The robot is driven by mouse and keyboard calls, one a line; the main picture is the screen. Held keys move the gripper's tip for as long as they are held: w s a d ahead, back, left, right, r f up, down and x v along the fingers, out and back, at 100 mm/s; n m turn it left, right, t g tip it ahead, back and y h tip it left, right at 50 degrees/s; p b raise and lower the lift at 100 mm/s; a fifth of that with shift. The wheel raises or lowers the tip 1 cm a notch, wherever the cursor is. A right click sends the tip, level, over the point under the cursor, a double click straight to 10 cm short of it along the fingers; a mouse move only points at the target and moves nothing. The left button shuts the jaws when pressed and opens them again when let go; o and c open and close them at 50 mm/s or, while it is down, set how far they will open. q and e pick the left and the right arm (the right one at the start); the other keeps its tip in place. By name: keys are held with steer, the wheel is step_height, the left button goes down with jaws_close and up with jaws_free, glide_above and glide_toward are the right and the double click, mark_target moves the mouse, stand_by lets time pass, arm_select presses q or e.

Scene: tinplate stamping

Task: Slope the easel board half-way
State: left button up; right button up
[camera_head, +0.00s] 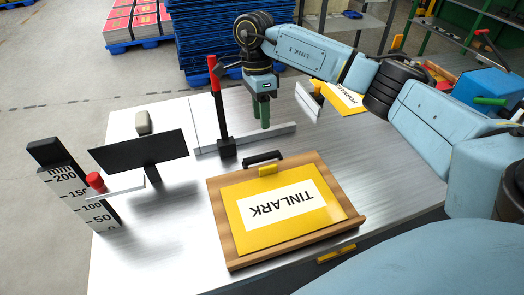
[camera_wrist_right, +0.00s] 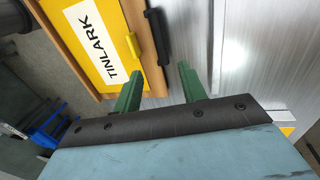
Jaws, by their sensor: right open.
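The easel board (camera_head: 228,238) is a wooden board with a ledge along its front edge, and it lies low over the metal table. It carries a yellow sheet (camera_head: 245,222) reading TINLARK, a yellow clip (camera_head: 267,170) and a black handle (camera_head: 263,157) at its far edge. The handle also shows in the right wrist view (camera_wrist_right: 158,35), just beyond the fingertips. My right gripper (camera_head: 260,122) is open and empty, pointing down beyond the board's far edge, apart from the handle. Its green fingers also show in the right wrist view (camera_wrist_right: 160,68). My left gripper is out of view.
A red-handled lever (camera_head: 217,95) stands close left of my right gripper, by a metal rail (camera_head: 245,137). A black panel (camera_head: 138,152) and a height gauge (camera_head: 82,195) stand at the left. The table (camera_head: 165,235) is bare left of the board.

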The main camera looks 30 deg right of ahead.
steer(key=f, duration=0.3)
steer(key=s+f, duration=0.1)
steer(key=f, duration=0.3)
steer(key=s+f, duration=0.1)
steer(key=f, duration=0.3)
steer(key=shift+a, duration=0.3)
jaws_close()
